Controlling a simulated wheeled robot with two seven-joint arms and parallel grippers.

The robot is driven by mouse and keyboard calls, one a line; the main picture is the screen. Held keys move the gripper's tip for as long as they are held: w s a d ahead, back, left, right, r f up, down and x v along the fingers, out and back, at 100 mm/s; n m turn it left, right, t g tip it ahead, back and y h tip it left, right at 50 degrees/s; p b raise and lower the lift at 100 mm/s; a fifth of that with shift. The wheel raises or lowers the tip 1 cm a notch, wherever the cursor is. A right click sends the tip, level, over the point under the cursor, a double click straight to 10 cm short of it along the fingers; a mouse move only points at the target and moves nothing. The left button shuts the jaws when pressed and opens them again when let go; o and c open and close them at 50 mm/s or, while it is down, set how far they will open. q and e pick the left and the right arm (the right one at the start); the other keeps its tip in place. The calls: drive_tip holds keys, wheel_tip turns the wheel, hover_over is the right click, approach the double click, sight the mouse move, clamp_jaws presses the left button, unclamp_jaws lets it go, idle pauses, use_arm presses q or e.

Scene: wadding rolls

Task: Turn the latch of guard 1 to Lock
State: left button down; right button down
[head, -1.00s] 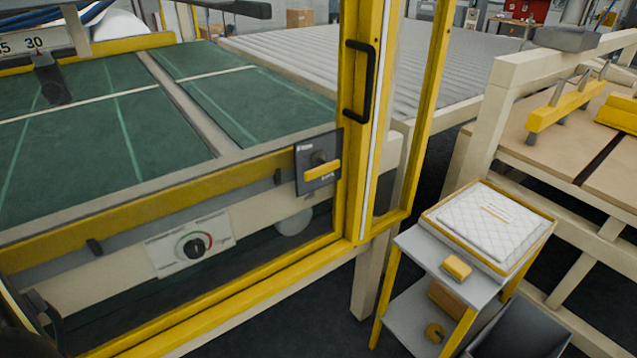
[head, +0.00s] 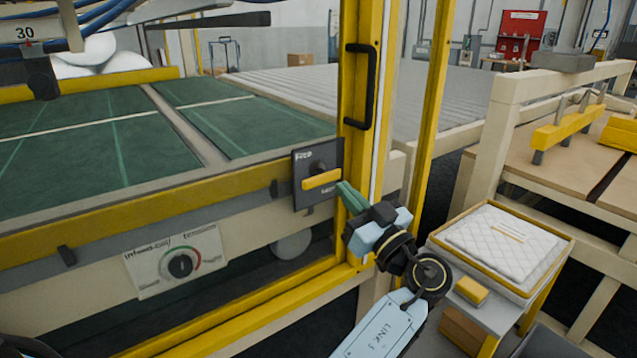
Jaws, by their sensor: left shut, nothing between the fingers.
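The guard's latch is a yellow bar handle (head: 322,180) on a dark square plate (head: 302,197), fixed to the guard's frame left of the yellow post (head: 358,145). The handle lies nearly level, its right end slightly higher. Small lettering above it seems to read "Free"; the lettering below right is too small to read surely. My left gripper (head: 343,188) is shut and empty, its green fingers pointing up-left at the handle's right end. I cannot tell whether they touch it. My right gripper is out of view.
A black grab handle (head: 361,87) stands on the post above the latch. A tension dial (head: 180,265) sits lower left. A small trolley (head: 457,243) with a quilted white pad (head: 503,243) stands right of my left arm. Green panels (head: 65,145) lie behind the guard.

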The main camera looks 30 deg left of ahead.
sight(318, 180)
use_arm(q)
drive_tip(key=shift+a, duration=0.1)
